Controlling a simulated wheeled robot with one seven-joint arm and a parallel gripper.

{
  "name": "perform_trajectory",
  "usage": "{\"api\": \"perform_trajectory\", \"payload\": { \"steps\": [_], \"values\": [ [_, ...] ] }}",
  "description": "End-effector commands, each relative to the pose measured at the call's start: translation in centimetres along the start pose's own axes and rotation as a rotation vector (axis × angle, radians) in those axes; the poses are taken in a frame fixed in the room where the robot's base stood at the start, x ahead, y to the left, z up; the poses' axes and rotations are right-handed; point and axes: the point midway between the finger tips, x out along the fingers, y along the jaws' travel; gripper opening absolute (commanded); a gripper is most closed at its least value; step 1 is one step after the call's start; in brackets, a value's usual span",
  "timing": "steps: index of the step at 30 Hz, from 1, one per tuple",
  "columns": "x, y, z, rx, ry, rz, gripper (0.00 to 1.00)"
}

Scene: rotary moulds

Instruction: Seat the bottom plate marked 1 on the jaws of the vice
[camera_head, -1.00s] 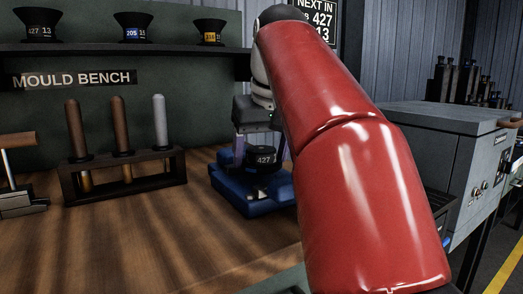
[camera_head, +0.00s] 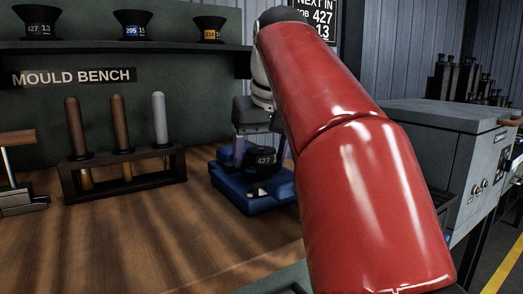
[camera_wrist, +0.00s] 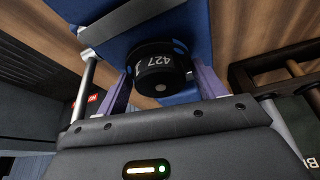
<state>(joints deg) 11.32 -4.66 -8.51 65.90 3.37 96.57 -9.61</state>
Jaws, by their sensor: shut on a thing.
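The bottom plate (camera_wrist: 162,72) is a black round piece with white marking that reads 427 and what looks like a 1. My gripper (camera_head: 261,155) is shut on it, with one purple finger on each side. The blue vice (camera_head: 232,194) stands on the bench directly below the plate. In the wrist view the vice's blue body (camera_wrist: 190,28) lies behind the plate. The plate is at the vice's jaws, but I cannot tell whether it touches them. My red arm hides the right side of the vice in the head view.
A dark rack (camera_head: 125,171) with several upright handled tools stands left of the vice. A mallet-like tool (camera_head: 18,175) is at the far left. A shelf (camera_head: 120,47) holds black moulds above. A grey cabinet (camera_head: 430,140) stands at the right. The front bench is clear.

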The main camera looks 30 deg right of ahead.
Motion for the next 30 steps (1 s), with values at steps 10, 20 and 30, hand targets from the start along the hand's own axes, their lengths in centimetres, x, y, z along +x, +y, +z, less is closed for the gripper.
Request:
{"api": "perform_trajectory", "payload": {
  "steps": [10, 20, 30],
  "values": [
    [-0.15, 0.00, -0.03, 0.000, 0.004, 0.000, 0.38],
    [0.02, 0.00, 0.04, 0.000, 0.004, 0.000, 0.38],
    [0.59, -0.01, 0.27, 0.000, 0.004, 0.000, 0.38]
  ]
}}
